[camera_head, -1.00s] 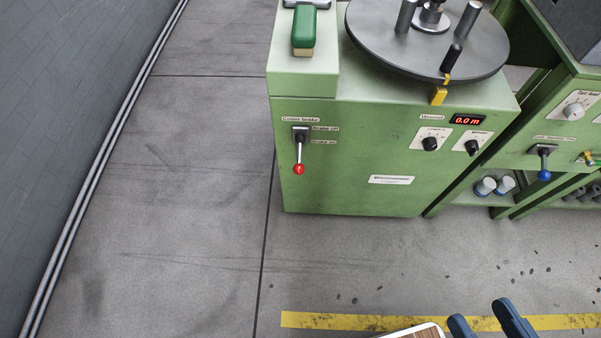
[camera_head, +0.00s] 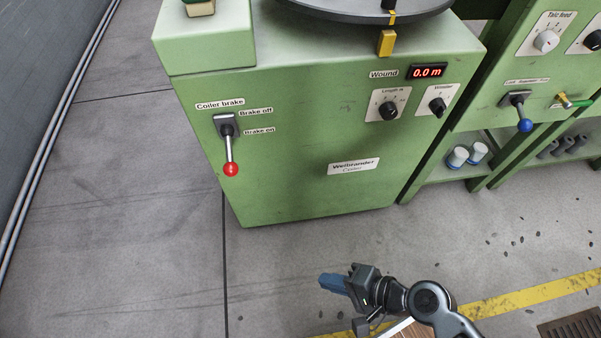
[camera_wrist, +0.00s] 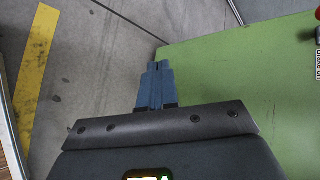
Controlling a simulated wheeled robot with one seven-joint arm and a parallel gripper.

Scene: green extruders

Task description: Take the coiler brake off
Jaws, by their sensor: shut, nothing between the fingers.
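The coiler brake lever (camera_head: 229,150) is on the front of the green coiler cabinet (camera_head: 290,130), at its upper left. Its red knob (camera_head: 231,169) hangs downward, by the "Brake on" label (camera_head: 259,131); the "Brake off" label (camera_head: 256,112) is above. My gripper (camera_head: 322,281) is low in front of the cabinet, to the right of and below the lever and apart from it. In the wrist view its blue fingers (camera_wrist: 157,66) are together and empty, with the cabinet's green panel (camera_wrist: 240,75) beyond. A bit of red shows at that view's right edge.
A second green machine with a blue-knobbed lever (camera_head: 525,125) stands at the right. The floor left of the cabinet is clear.

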